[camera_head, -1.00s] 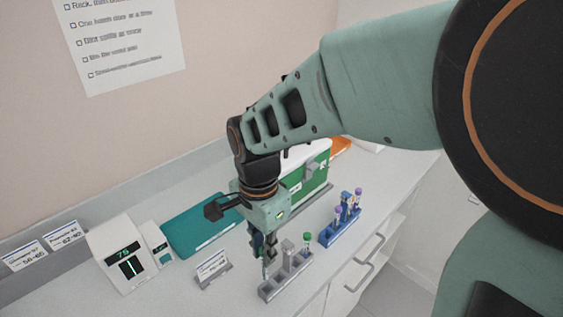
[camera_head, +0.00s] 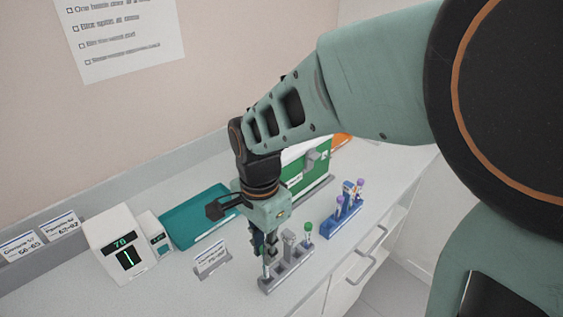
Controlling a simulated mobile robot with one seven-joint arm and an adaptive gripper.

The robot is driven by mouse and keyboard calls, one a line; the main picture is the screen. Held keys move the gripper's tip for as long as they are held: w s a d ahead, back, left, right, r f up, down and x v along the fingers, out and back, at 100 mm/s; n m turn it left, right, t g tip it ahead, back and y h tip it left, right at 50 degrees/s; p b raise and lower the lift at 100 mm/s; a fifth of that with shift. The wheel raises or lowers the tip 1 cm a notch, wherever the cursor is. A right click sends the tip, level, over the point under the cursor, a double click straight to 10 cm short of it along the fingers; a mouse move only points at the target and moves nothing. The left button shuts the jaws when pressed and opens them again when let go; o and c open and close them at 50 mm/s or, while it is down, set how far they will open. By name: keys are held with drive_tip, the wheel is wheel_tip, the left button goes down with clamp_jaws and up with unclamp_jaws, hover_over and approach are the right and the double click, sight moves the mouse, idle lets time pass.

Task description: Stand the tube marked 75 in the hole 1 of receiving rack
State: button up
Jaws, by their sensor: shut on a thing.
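My gripper (camera_head: 264,247) points down over the left end of a grey rack (camera_head: 290,277). It is shut on a thin tube (camera_head: 266,263), mostly hidden by the fingers; its mark cannot be read. The tube is upright and low at that end of the rack; I cannot tell whether its bottom is inside a hole. A green-capped tube (camera_head: 308,229) stands at the rack's right end. A grey upright block (camera_head: 289,241) rises behind the rack's middle. Hole numbers are too small to read.
A blue rack (camera_head: 334,234) with purple-capped tubes (camera_head: 359,184) stands to the right. A label stand (camera_head: 212,262), a white device with a lit display (camera_head: 122,243), a teal mat (camera_head: 200,215) and a green box (camera_head: 308,172) lie around. The counter's front edge is close to the grey rack.

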drive_tip(key=shift+f+b, duration=0.4)
drive_tip(key=shift+f, duration=0.1)
idle(0.7)
drive_tip(key=shift+f+b, duration=0.3)
drive_tip(key=shift+f, duration=0.05)
drive_tip(key=shift+f, duration=0.15)
drive_tip(key=shift+f+b, duration=0.45)
drive_tip(key=shift+f, duration=0.05)
idle(0.4)
drive_tip(key=o, duration=0.9)
